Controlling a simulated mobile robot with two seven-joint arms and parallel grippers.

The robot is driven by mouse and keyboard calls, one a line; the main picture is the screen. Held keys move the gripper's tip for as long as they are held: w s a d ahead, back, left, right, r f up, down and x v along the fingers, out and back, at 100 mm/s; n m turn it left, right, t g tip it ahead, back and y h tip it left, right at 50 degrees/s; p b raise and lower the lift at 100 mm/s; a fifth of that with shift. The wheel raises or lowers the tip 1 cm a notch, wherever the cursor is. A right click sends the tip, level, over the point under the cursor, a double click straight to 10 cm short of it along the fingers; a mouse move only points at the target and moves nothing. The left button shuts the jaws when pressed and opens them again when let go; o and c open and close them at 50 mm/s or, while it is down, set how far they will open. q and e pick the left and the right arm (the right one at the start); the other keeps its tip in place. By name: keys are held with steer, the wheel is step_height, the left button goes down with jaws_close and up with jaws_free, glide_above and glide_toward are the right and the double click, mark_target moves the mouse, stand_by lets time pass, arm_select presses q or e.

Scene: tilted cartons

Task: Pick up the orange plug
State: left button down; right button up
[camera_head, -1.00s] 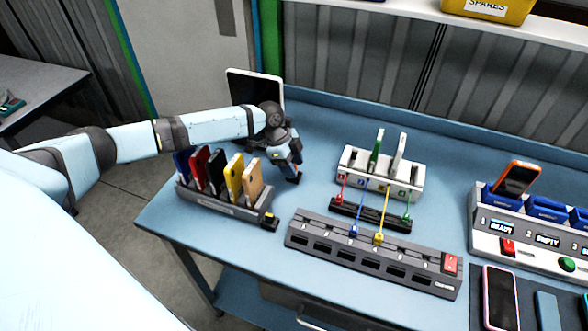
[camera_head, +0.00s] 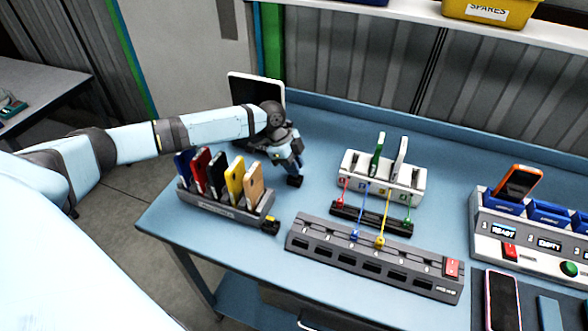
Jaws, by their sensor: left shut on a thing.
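My left gripper (camera_head: 294,180) is over the blue table, between the card rack and the white socket block. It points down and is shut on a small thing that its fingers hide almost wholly. No orange plug shows elsewhere on the table, so I take the held thing to be the orange plug, though its shape and colour are not clear. Red (camera_head: 342,203), blue (camera_head: 355,236), yellow (camera_head: 380,240) and green (camera_head: 407,222) plugs on cords stand at the black rail and grey strip. My right gripper is not in view.
A grey rack (camera_head: 225,211) with several coloured slabs stands close in front of the gripper. A white tablet (camera_head: 255,88) stands behind it. The white socket block (camera_head: 380,182) and grey strip (camera_head: 370,262) are to the right. A charging station (camera_head: 530,235) is farther right.

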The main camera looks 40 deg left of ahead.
arm_select(q)
step_height(320, 180, up, 19)
steer(key=b, duration=0.1)
steer(key=shift+r+p, duration=0.6)
steer(key=shift+p, duration=0.4)
stand_by(0.9)
step_height(320, 180, up, 3)
steer(key=p, duration=0.4)
steer(key=shift+f, duration=0.1)
steer(key=shift+f+b, duration=1.6)
steer(key=shift+f, duration=6.3)
